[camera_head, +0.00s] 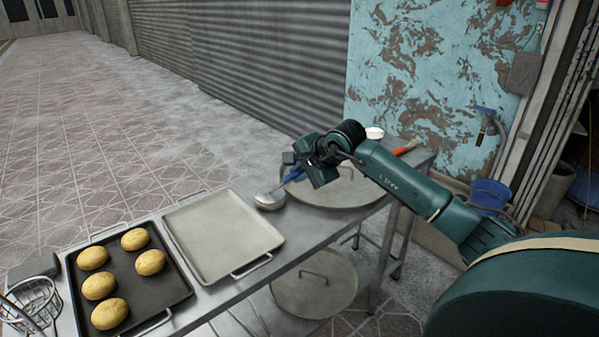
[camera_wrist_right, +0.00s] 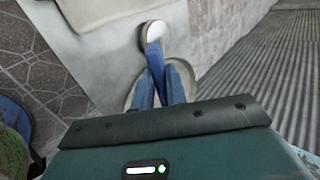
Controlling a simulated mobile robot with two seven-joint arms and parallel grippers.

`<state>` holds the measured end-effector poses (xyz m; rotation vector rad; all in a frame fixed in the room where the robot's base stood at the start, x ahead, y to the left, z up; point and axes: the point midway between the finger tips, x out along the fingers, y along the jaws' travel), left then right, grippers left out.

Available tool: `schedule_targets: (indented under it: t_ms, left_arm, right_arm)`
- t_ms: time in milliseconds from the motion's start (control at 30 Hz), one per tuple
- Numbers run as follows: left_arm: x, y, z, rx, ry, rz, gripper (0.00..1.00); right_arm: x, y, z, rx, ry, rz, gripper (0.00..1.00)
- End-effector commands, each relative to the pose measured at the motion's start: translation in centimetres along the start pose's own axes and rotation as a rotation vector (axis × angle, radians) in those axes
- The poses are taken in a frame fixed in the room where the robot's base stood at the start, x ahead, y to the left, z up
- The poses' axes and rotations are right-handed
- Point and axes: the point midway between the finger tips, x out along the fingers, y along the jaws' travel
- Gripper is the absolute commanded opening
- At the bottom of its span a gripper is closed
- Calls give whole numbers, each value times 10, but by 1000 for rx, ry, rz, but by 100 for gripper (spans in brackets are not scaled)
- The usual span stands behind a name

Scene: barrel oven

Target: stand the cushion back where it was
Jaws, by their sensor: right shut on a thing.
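I cannot tell whether the cushion touches the tabletop. My left gripper is not in view.
A white bowl (camera_head: 374,132) and a red-handled tool (camera_head: 405,148) are at the right end.

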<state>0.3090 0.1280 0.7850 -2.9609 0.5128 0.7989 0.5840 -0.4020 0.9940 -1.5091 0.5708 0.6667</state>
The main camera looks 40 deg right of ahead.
Motion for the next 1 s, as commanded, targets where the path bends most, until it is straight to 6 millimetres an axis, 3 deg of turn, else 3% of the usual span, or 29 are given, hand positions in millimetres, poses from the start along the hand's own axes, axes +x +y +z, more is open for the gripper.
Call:
schedule_targets:
  t_ms: [333,367,600,800,1000]
  left_arm:
    - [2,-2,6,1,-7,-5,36]
    - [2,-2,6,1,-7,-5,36]
    - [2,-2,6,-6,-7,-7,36]
    - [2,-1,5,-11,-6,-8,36]
    - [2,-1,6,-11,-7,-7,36]
  right_arm:
    - [2,1,0,-1,1,-2,0]
    - [1,1,0,0,0,-2,15]
    - [1,1,0,0,0,-1,35]
    - [2,2,0,0,0,-1,39]
    - [2,2,0,0,0,1,55]
